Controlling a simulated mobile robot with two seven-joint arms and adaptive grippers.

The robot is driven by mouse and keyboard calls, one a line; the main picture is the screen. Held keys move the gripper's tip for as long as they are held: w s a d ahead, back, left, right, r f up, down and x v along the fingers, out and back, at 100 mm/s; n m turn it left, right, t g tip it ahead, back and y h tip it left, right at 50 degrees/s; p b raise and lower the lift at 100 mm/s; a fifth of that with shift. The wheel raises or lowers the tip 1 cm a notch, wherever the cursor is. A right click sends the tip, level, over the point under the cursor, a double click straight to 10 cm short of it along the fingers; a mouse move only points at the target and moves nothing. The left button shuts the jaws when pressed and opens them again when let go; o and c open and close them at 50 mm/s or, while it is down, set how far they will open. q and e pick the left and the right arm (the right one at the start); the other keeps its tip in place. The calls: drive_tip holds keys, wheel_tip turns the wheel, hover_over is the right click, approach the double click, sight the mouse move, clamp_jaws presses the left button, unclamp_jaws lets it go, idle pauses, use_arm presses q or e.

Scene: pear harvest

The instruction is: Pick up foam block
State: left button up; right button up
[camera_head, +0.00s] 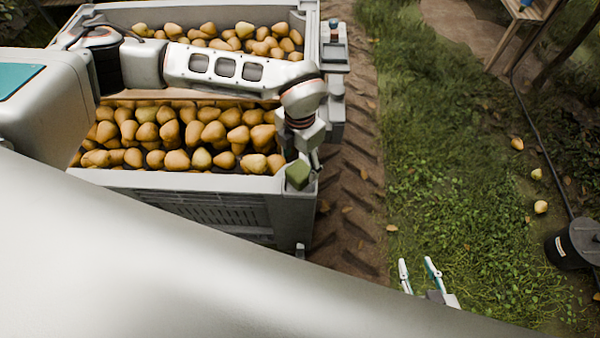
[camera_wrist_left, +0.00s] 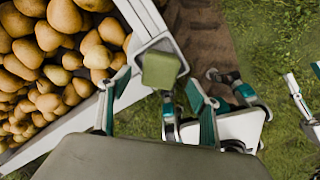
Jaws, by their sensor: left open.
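The foam block (camera_head: 298,174) is a small olive-green block on the near right corner of the pear bin. In the left wrist view the foam block (camera_wrist_left: 160,70) shows between the two fingers, with a gap on each side. My left gripper (camera_head: 308,156) is open and empty, pointing down close to the block; I cannot tell whether its tips reach below the block's top. My right gripper (camera_head: 420,270) is open and empty, low over the grass, well apart from the block.
The grey bin (camera_head: 225,183) is full of pears, and its rim runs under my left arm. Another pear-filled section lies behind it. A dark bucket (camera_head: 574,244) and several loose pears lie on the grass at right. A wooden stand is at the top right.

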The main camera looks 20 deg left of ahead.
sight(300, 170)
use_arm(q)
wheel_tip(300, 170, down, 5)
drive_tip(key=shift+r+b, duration=0.1)
drive_tip(key=shift+b, duration=0.4)
drive_tip(key=c, duration=1.2)
drive_tip(key=shift+r, duration=0.15)
